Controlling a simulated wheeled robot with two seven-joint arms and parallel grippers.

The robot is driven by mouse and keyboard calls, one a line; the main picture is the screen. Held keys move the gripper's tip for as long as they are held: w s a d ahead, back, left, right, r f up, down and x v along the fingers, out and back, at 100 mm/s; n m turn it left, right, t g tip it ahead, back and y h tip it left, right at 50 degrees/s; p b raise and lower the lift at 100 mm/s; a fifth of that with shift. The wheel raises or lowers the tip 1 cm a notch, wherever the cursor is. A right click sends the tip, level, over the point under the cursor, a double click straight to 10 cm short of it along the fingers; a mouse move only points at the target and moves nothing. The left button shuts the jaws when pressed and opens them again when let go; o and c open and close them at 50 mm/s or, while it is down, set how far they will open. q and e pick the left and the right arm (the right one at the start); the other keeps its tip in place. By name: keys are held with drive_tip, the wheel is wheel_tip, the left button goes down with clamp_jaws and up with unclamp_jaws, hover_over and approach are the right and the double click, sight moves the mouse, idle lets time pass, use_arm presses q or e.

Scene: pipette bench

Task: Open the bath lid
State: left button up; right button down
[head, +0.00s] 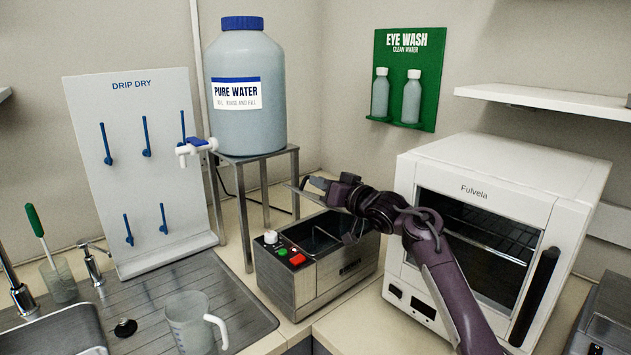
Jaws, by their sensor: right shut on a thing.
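The water bath (322,283) is a metal box on the bench in the middle of the head view, with a control panel at its left end. Its dark basin shows open from above. My right gripper (309,184) is above the back of the bath, its jaws pointing left. It is shut on what looks like the bath lid (304,194), seen as a thin raised grey edge. The grip itself is small and partly hidden, and most of the lid cannot be made out. My forearm crosses the bath's right end. My left gripper is not in view.
A metal stand (243,200) with a pure water jug (246,113) is behind left. A measuring jug (187,322) sits on the drainer at the front left.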

drive_tip(key=shift+w+d+r+m+p, duration=0.35)
drive_tip(key=shift+d+r+m+p, duration=0.2)
drive_tip(key=shift+r, duration=0.15)
drive_tip(key=c, duration=1.5)
unclamp_jaws()
drive_tip(key=shift+w+f, duration=0.1)
